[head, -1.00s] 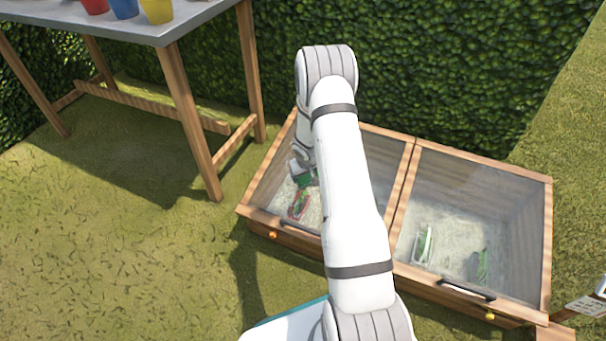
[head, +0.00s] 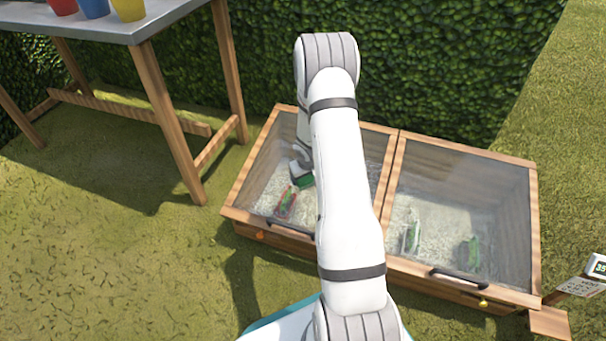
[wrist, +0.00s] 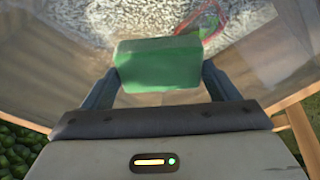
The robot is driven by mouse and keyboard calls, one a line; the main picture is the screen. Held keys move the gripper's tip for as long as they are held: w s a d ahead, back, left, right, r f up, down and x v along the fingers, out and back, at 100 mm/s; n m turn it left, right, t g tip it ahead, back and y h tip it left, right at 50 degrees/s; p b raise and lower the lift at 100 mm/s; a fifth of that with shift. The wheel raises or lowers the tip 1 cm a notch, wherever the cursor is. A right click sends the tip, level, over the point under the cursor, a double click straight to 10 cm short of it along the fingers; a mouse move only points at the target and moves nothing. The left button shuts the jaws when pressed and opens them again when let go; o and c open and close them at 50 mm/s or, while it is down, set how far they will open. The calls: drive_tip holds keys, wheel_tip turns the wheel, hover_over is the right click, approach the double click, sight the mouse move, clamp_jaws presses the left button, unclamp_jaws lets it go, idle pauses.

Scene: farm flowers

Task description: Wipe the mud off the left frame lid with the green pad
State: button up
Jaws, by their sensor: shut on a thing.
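The left frame lid (head: 262,180) is a glass pane in a wooden frame, closed, with a dark handle at its front edge. My gripper (wrist: 158,85) is shut on the green pad (wrist: 158,62), which spans both fingers in the wrist view. In the head view the green pad (head: 304,182) shows small at the left lid, partly hidden by my arm. I cannot tell whether it touches the glass. No clear mud patch shows; my arm covers the middle and right of this lid.
Under the left lid lies a red-edged item with green in it (head: 287,202). The right frame lid (head: 465,200) is closed, with green items below. A potting table (head: 150,25) with coloured pots stands at the left, and a hedge (head: 440,70) runs behind.

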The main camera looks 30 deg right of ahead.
drive_tip(key=shift+s+d, duration=2.05)
drive_tip(key=shift+s, duration=0.1)
drive_tip(key=shift+s+d, duration=1.15)
drive_tip(key=shift+w+d+r+p, duration=0.2)
drive_tip(key=shift+p, duration=0.2)
drive_tip(key=w+d+p, duration=0.1)
drive_tip(key=p, duration=0.1)
drive_tip(key=shift+r+p, duration=0.2)
drive_tip(key=shift+p, duration=0.15)
drive_tip(key=shift+w+f, duration=0.1)
drive_tip(key=shift+w, duration=0.1)
